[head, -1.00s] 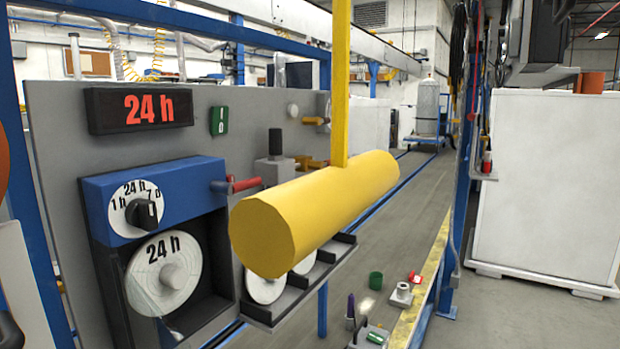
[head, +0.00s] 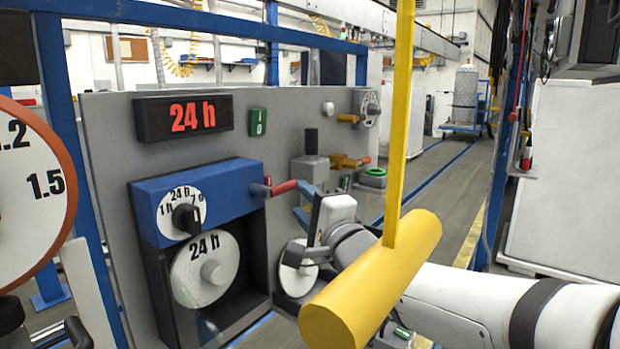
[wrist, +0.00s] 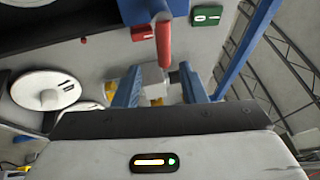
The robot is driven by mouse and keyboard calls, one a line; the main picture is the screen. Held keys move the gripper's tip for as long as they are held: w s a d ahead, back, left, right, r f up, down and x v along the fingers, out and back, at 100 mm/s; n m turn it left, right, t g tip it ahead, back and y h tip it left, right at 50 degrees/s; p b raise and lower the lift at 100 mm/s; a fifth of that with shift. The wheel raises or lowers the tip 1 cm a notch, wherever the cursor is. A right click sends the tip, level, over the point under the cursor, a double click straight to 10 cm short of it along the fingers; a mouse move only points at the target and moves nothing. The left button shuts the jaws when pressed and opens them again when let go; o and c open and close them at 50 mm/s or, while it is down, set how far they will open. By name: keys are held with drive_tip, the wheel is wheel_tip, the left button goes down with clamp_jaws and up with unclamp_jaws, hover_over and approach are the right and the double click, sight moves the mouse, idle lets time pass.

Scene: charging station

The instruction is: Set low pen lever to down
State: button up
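A lever with a red handle (head: 284,187) sticks out to the right from the blue housing (head: 220,190) of the chart recorder. I take it as the low pen lever, though no label shows. In the wrist view the red lever (wrist: 163,45) reaches down from the top, between the lines of my two blue fingers. My gripper (head: 298,203) is just right of and below the lever's end in the head view. It also shows in the wrist view (wrist: 158,82), with fingers spread and nothing held. I see no contact with the lever.
A yellow cylinder (head: 375,285) on a yellow post hangs in front of my arm and hides part of it. Two yellow levers (head: 350,160) (head: 348,118) sit right of the recorder. A grey block (head: 310,172) stands behind the gripper.

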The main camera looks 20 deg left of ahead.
sight(289, 189)
drive_tip(key=x, duration=0.2)
drive_tip(key=p+x, duration=0.1)
drive_tip(key=x, duration=0.2)
drive_tip(key=p+x, duration=0.1)
drive_tip(key=x, duration=0.2)
drive_tip(key=shift+s+a+r, duration=0.25)
drive_tip(key=shift+s+r, duration=0.05)
drive_tip(key=shift+c, duration=0.5)
clamp_jaws()
